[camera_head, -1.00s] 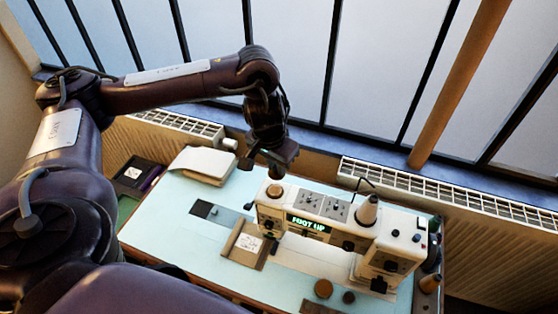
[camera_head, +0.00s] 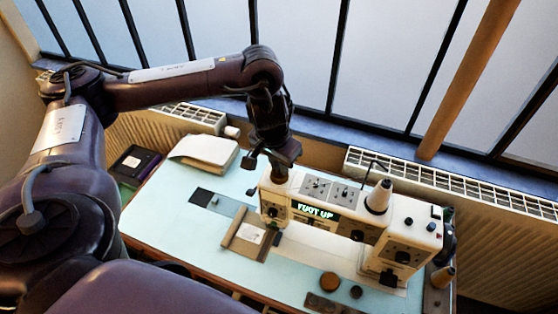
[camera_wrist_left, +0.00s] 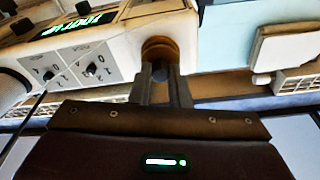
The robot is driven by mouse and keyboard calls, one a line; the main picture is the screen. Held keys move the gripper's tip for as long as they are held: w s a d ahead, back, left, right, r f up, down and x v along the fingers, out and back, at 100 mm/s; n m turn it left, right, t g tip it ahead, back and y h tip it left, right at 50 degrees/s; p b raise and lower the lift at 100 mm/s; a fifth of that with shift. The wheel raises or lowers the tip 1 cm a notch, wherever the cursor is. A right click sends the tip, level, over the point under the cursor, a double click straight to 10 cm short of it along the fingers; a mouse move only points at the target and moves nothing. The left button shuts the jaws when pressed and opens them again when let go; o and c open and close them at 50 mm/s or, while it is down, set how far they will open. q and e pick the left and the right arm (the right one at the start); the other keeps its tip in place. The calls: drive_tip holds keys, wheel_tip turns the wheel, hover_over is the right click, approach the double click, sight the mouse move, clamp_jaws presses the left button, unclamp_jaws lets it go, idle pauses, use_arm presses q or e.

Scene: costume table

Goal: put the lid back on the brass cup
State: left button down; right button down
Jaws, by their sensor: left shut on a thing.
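My left gripper (camera_head: 279,170) points down at the left end of the sewing machine's top. The left wrist view shows its two fingers (camera_wrist_left: 162,85) closed on a small grey knob (camera_wrist_left: 160,73). Right against the knob is a round, ridged brass piece (camera_wrist_left: 160,48), beside the machine's pale body. I take the knob to be the lid's. I cannot tell where lid ends and cup begins, or whether they touch. My right gripper is in neither view.
The sewing machine (camera_head: 345,208) stands on the pale blue table (camera_head: 175,222). A white pad (camera_head: 205,150) lies at the back left. A brown round piece (camera_head: 329,281) and a small dark one (camera_head: 356,292) lie at the front. Radiators and a window sill run behind.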

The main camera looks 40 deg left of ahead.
use_arm(q)
drive_tip(key=shift+p, duration=0.4)
idle(0.5)
drive_tip(key=shift+p, duration=0.35)
idle(1.0)
drive_tip(key=shift+f+p, duration=0.15)
drive_tip(key=shift+p, duration=0.55)
idle(0.8)
idle(0.3)
drive_tip(key=c, duration=0.8)
unclamp_jaws()
